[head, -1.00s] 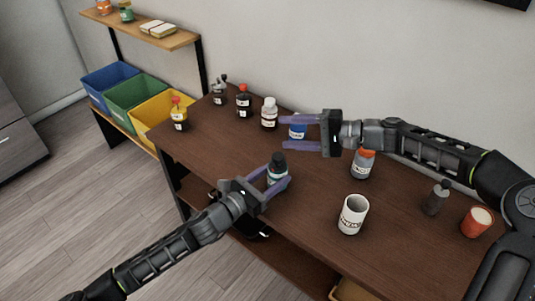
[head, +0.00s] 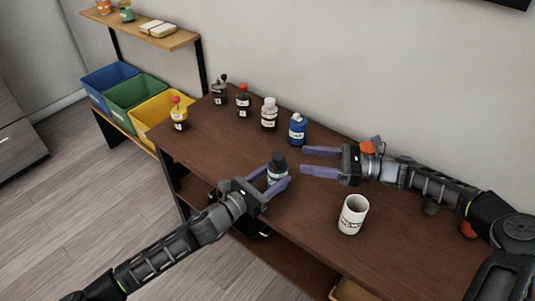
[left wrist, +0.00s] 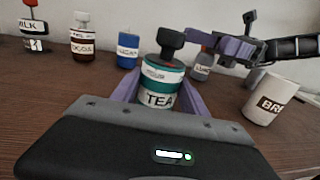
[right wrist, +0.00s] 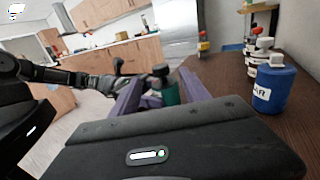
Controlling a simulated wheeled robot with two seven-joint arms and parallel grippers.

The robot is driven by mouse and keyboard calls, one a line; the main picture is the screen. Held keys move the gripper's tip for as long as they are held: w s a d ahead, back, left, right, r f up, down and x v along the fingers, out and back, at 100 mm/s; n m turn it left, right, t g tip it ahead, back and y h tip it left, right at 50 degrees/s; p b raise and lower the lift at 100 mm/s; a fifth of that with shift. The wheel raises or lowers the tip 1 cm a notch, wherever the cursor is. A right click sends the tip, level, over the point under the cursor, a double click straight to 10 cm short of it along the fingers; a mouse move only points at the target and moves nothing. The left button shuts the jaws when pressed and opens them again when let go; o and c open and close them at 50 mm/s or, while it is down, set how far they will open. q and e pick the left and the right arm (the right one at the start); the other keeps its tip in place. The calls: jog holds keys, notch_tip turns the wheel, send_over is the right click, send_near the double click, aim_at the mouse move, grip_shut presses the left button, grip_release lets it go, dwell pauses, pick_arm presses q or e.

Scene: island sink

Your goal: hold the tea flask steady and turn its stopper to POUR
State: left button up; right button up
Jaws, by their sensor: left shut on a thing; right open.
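The tea flask (head: 279,177) stands upright on the dark wooden counter, with a green body and a white label reading TEA in the left wrist view (left wrist: 160,84). Its dark stopper (left wrist: 170,42) sits on top. My left gripper (head: 270,184) is shut around the flask's body. My right gripper (head: 304,161) is open and empty, just right of and behind the flask. In the right wrist view the flask (right wrist: 168,92) shows beyond the right fingers. I cannot read any mark on the stopper.
A white mug (head: 352,214) stands at the front right. A blue sugar bottle (head: 297,130) stands behind the right fingers, with several other bottles further left. Orange-topped and dark containers are partly hidden by my right arm. Coloured bins (head: 135,92) are beyond the counter's left end.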

aim_at(278, 160)
jog(key=shift+a, duration=0.15)
jog(key=w+a, duration=0.1)
jog(key=a, duration=1)
jog(key=shift+w+a, duration=0.3)
jog(key=shift+a, duration=0.05)
jog(key=shift+c, duration=0.3)
grip_shut()
